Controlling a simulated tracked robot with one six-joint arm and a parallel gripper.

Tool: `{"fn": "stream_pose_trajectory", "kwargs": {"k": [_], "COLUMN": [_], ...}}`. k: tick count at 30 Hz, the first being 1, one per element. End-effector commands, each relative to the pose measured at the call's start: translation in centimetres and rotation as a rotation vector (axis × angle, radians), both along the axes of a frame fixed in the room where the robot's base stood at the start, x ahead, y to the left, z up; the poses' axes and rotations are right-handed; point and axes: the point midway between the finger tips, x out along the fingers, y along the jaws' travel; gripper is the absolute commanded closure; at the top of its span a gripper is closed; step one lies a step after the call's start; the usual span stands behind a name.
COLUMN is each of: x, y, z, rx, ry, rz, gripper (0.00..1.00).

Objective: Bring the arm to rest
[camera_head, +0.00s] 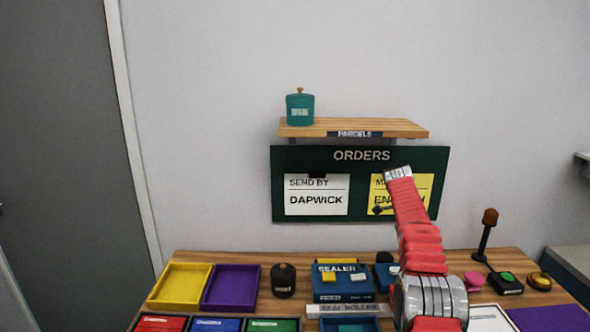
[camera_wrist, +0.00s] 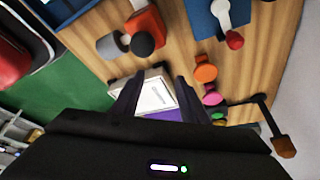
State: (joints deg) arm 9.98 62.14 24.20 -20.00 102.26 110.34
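My arm (camera_head: 418,240), red with a silvery wrist end, reaches up from the lower right in the head view, in front of the orders board. My gripper (camera_wrist: 157,82) shows in the wrist view with its two dark fingers spread apart. Nothing appears gripped. A white labelled tray or box (camera_wrist: 157,96) shows between and beyond the fingers; I cannot tell its exact distance, but no finger clearly touches it. In the head view the gripper is mostly hidden or too small to read.
Above, a shelf (camera_head: 380,127) carries a teal jar (camera_head: 300,108). The orders board (camera_head: 290,157) hangs below it.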

Motion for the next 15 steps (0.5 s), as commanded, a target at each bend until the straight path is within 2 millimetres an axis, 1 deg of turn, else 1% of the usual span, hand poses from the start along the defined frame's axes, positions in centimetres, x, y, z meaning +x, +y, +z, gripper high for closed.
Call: {"fn": "stream_pose_trajectory", "kwargs": {"k": [8,11,15], "x": [-0.4,-0.7,-1.5], "y": [1.0,1.5,2.6], "z": [2.5,3.7,6.1], "rx": [0.027,0.04,0.064], "ry": [-0.004,-0.005,-0.01], "rz": [0.1,0.155,0.262], "gripper": [0.6,0.6,0.6]}}
